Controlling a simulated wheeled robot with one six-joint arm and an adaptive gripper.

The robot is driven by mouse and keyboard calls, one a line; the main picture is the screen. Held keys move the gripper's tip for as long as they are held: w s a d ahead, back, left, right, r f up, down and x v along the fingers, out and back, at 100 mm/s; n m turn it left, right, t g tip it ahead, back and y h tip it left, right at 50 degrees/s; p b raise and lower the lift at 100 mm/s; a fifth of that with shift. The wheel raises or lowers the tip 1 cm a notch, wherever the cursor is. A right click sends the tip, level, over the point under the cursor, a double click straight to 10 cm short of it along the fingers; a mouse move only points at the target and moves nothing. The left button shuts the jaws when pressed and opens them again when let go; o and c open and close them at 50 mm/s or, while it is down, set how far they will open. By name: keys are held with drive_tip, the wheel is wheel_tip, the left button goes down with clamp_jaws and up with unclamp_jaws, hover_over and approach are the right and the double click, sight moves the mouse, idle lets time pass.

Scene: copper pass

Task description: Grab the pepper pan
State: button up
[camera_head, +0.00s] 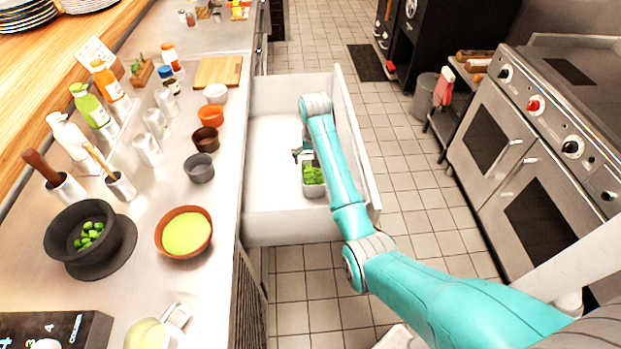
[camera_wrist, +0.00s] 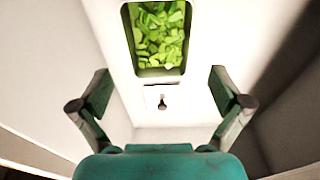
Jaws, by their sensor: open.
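The pepper pan (camera_head: 314,191) is a small grey pan filled with green pieces, inside the open white drawer near its right side. In the wrist view the pan (camera_wrist: 160,73) is at the top centre, beyond the fingertips. A pale tab with a dark spot shows just below its near rim. My gripper (camera_head: 302,156) is inside the drawer close to the pan, partly hidden by my arm. In the wrist view my gripper (camera_wrist: 161,88) is open, its two fingers wide apart with nothing between them.
The white drawer (camera_head: 262,228) has walls around the pan, and its left part is empty. The steel counter (camera_head: 150,220) on the left holds bowls, bottles and a cutting board (camera_head: 218,71). An oven (camera_head: 500,150) stands at right, across a tiled floor.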

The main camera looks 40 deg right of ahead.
sight(314, 175)
drive_tip(key=shift+w+d+f, duration=0.1)
drive_tip(key=shift+f, duration=1.2)
drive_tip(key=shift+w+d+f, duration=0.15)
drive_tip(key=shift+f, duration=1.2)
drive_tip(key=shift+w+d+f, duration=0.1)
drive_tip(key=shift+f, duration=1.2)
drive_tip(key=c, duration=1.2)
drive_tip(key=shift+o, duration=0.2)
drive_tip(key=shift+r, duration=0.1)
